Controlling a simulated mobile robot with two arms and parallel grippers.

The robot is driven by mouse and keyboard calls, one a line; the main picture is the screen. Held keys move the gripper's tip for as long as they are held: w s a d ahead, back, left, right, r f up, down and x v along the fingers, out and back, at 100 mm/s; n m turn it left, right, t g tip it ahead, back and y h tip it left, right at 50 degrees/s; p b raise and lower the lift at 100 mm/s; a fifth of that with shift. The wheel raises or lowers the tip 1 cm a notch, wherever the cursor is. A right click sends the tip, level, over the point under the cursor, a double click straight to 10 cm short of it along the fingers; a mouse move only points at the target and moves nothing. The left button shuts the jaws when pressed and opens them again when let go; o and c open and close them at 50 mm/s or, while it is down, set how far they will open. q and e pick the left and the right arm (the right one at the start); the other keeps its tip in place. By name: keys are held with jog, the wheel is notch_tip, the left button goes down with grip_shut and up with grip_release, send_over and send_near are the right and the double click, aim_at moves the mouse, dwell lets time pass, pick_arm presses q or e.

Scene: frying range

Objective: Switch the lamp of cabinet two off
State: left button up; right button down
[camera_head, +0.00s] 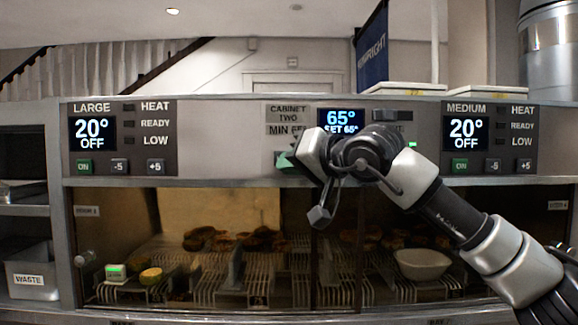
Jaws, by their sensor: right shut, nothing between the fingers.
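The cabinet two panel (290,110) is in the middle of the long control strip. Its blue display (341,118) reads 65° and a set value of 65°, its lower part covered by my gripper. A dark switch (392,115) sits right of the display, with a partly hidden label below it. A green patch (284,160) shows at the panel's lower left. My right gripper (312,158) is shut and empty in front of the panel's lower part; I cannot tell whether it touches. The cabinet's inside (220,212) is lit warm yellow. My left gripper is not in view.
The LARGE panel (120,138) on the left and MEDIUM panel (489,138) on the right both read 20° OFF. Behind the glass are racks with browned food (255,238) and a white bowl (423,263). A WASTE bin (32,275) stands at lower left.

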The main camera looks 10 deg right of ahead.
pick_arm(q)
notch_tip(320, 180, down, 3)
jog(key=b, duration=0.2)
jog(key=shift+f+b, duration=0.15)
jog(key=shift+b, duration=0.15)
pick_arm(e)
jog(key=s, duration=0.2)
jog(key=s+a, duration=0.1)
jog(key=s, duration=0.1)
jog(key=shift+s, duration=0.3)
jog(key=shift+d, duration=0.2)
